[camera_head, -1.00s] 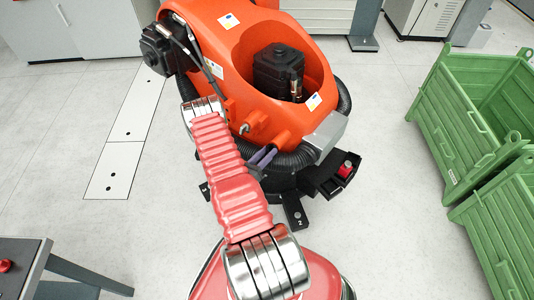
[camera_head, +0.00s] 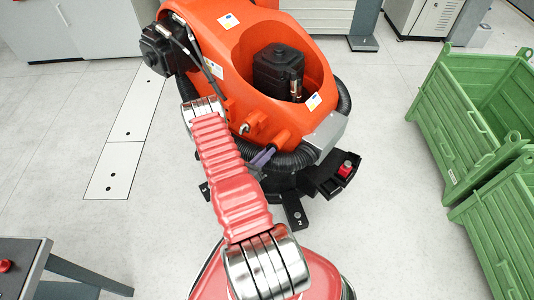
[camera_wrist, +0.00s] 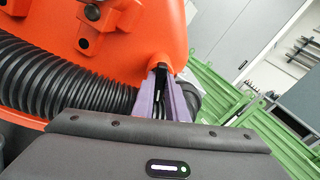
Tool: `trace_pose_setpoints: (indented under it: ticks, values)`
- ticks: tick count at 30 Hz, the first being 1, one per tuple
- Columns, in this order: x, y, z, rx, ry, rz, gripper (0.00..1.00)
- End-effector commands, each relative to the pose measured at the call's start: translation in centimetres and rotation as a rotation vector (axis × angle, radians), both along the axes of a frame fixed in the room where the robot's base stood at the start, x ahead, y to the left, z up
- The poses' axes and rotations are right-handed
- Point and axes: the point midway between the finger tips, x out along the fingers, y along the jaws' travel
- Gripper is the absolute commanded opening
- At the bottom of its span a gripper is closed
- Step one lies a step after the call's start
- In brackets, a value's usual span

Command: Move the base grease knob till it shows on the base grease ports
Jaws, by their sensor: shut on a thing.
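The orange robot base (camera_head: 280,110) stands in front of me, with a ribbed black hose around its foot. My gripper (camera_head: 265,155), with purple fingers, is at the lower front of this base, beside the hose. In the wrist view my gripper (camera_wrist: 162,98) is shut on a narrow dark part, which I take to be the base grease knob (camera_wrist: 160,78). It sits against the orange housing (camera_wrist: 120,25). The fingers hide most of it. The base grease ports and any marking on them cannot be made out.
The ribbed hose (camera_wrist: 60,78) runs close to the fingers on their left. A black bracket with a red knob (camera_head: 345,168) sticks out at the base's right. Green crates (camera_head: 465,120) stand at the right. The floor between is clear.

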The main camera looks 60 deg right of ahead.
Motion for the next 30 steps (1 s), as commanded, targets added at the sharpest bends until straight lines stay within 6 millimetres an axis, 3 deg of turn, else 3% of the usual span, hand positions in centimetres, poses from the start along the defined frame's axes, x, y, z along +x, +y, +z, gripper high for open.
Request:
trace_pose_setpoints:
  ticks: [14,30]
  values:
    - [0.12,-0.01,-0.08,-0.038,-0.181,0.004,0.00]
    - [-0.02,0.01,-0.10,-0.148,-0.659,0.004,0.00]
